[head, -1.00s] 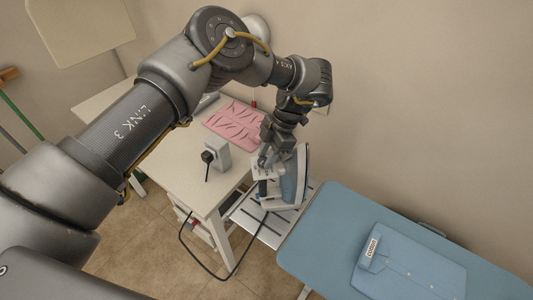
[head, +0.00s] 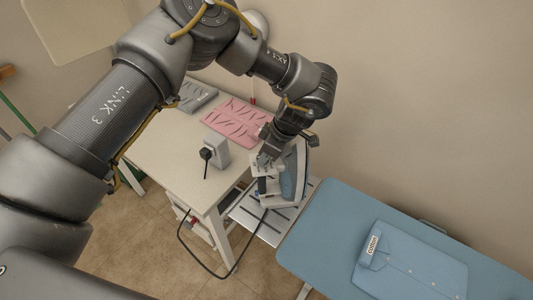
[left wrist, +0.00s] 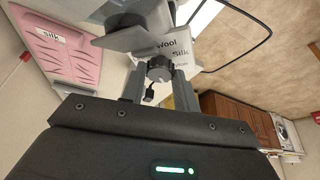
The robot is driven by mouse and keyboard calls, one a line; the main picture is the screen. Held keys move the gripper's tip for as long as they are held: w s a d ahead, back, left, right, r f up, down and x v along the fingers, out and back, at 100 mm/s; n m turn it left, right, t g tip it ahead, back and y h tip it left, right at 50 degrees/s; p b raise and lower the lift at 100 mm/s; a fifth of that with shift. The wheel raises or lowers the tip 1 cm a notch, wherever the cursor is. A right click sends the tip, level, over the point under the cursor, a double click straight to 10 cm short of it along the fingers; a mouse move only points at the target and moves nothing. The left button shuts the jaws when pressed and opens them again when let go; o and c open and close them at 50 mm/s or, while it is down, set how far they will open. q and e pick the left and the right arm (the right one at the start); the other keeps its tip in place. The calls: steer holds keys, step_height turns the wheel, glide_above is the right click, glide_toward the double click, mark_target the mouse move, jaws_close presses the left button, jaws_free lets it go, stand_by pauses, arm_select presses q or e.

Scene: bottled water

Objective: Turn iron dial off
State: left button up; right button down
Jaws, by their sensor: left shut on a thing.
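The iron (head: 302,173) stands upright, tilted on its heel, on the slatted metal rest at the end of the ironing board. It is light grey and blue. In the left wrist view its dial (left wrist: 159,70) is a dark ridged knob beside a white face with the words Wool and Silk. My left gripper (head: 264,166) reaches the iron's left side in the head view. In the left wrist view my left gripper (left wrist: 159,82) has its two fingers on either side of the dial and is shut on it. The dial's exact setting cannot be read. My right gripper is not in view.
The blue ironing board (head: 335,225) carries a folded blue shirt (head: 412,268). A white table (head: 168,152) holds a folded pink cloth (head: 235,122), a grey cloth (head: 192,97) and a socket box (head: 215,151) with a black plug. The iron's cord hangs in a loop below the table.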

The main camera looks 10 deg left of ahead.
arm_select(q)
steer(key=shift+m, duration=0.3)
stand_by(0.4)
steer(key=o, duration=1)
steer(key=shift+c, duration=0.2)
steer(key=shift+d+r+b, duration=0.25)
steer(key=shift+r+b, duration=0.05)
steer(key=shift+r, duration=0.05)
steer(key=b+v, duration=0.2)
steer(key=v, duration=0.8)
steer(key=shift+s, duration=0.15)
